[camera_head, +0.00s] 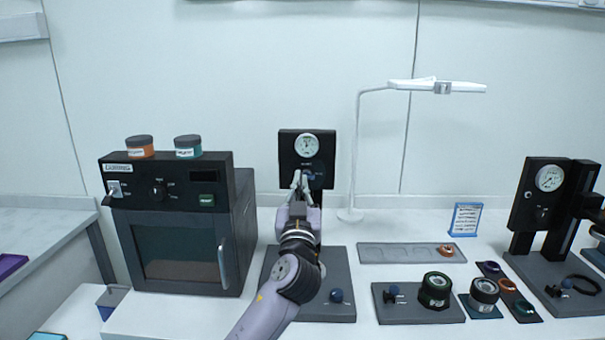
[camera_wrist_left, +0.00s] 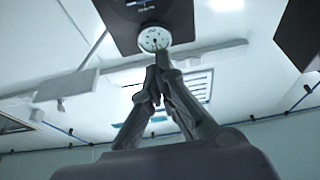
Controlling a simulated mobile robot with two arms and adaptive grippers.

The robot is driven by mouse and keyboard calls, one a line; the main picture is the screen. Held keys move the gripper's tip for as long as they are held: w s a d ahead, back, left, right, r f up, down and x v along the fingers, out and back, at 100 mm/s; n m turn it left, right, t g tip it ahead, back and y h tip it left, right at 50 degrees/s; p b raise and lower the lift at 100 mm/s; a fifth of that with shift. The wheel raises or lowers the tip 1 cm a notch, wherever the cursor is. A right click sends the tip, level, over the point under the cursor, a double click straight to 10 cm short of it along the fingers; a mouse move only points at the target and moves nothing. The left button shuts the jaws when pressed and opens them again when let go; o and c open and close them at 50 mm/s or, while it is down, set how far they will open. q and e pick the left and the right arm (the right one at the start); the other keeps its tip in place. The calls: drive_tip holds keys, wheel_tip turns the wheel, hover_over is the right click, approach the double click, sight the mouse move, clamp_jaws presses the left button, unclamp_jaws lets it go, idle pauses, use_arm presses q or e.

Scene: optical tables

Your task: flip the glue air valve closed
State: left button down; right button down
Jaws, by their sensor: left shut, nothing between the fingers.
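A black panel (camera_head: 290,148) with a round white gauge (camera_head: 306,145) stands upright behind the middle of the table. In the left wrist view the shut fingertips (camera_wrist_left: 157,73) show just below the gauge (camera_wrist_left: 154,39) on the dark panel (camera_wrist_left: 150,10). I cannot tell whether they touch the valve. My right gripper is not in view.
A dark oven (camera_head: 180,225) with two jars on top stands at left. A white lamp (camera_head: 357,150) rises behind the table. A grey tray (camera_head: 385,253), lens parts (camera_head: 435,290) and a second gauge stand (camera_head: 530,200) are at right. My left arm crosses the grey base plate (camera_head: 340,275).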

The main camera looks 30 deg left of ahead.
sight(303, 156)
use_arm(q)
drive_tip(key=p+x, duration=0.3)
drive_tip(key=x, duration=0.6)
drive_tip(key=shift+w+a+r+p, duration=0.15)
drive_tip(key=shift+w+r+p, duration=0.05)
drive_tip(key=shift+r+p, duration=0.1)
drive_tip(key=f, duration=0.2)
drive_tip(key=shift+w+a+f, duration=0.1)
drive_tip(key=shift+w+f, duration=0.15)
drive_tip(key=shift+f, duration=0.05)
drive_tip(key=shift+f+p, duration=0.3)
drive_tip(key=shift+f, duration=0.6)
